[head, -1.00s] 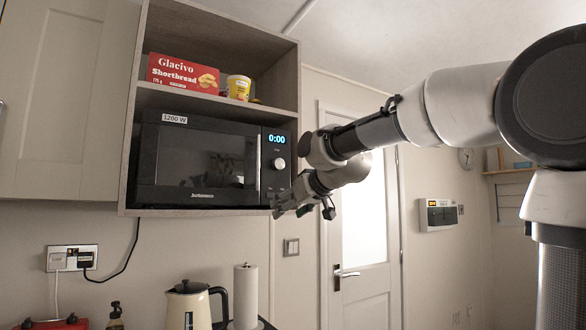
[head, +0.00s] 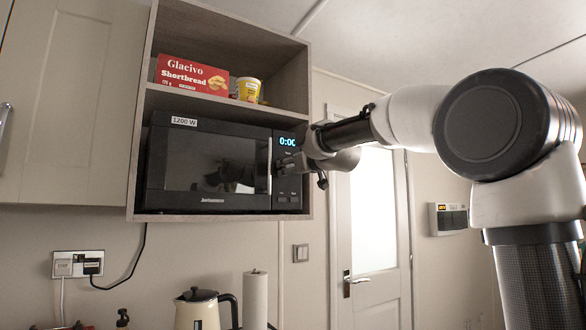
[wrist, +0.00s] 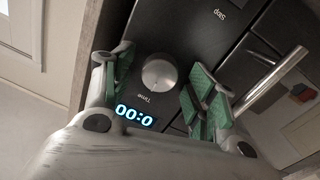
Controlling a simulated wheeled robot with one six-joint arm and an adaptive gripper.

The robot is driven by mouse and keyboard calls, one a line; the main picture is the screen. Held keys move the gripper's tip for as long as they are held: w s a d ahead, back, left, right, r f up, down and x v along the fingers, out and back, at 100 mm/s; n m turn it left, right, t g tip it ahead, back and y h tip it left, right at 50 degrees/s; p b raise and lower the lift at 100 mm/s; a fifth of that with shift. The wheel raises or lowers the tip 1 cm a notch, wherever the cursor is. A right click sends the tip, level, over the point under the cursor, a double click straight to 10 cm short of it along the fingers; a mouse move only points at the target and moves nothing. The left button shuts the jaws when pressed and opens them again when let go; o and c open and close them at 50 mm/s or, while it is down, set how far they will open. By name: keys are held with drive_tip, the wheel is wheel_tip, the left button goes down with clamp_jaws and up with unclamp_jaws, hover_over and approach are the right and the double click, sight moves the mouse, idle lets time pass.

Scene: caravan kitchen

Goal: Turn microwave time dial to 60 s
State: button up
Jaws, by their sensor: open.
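The black microwave (head: 215,168) sits in a wall cabinet, and its blue display (head: 287,142) reads 0:00. The time dial (wrist: 159,74) is a round silver knob marked "Time", seen in the wrist view, where the display (wrist: 135,115) also reads 0:00. My gripper (wrist: 160,70) is open, with one green-padded finger on each side of the dial. Gaps show between the pads and the knob; I cannot tell its exact distance from the panel. In the head view my gripper (head: 280,167) is at the microwave's control panel and hides the dial.
The silver door handle (wrist: 272,82) stands out close to one finger in the wrist view. The cabinet side (head: 307,130) is close to my wrist. A shortbread box (head: 191,76) and a yellow tub (head: 248,89) stand on the shelf above. A kettle (head: 198,312) is below.

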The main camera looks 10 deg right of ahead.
drive_tip(key=c, duration=1)
drive_tip(key=shift+c, duration=0.2)
drive_tip(key=shift+m, duration=0.3)
drive_tip(key=m, duration=1)
drive_tip(key=shift+d+r+m+g, duration=0.1)
drive_tip(key=shift+m+g, duration=0.2)
drive_tip(key=o, duration=1)
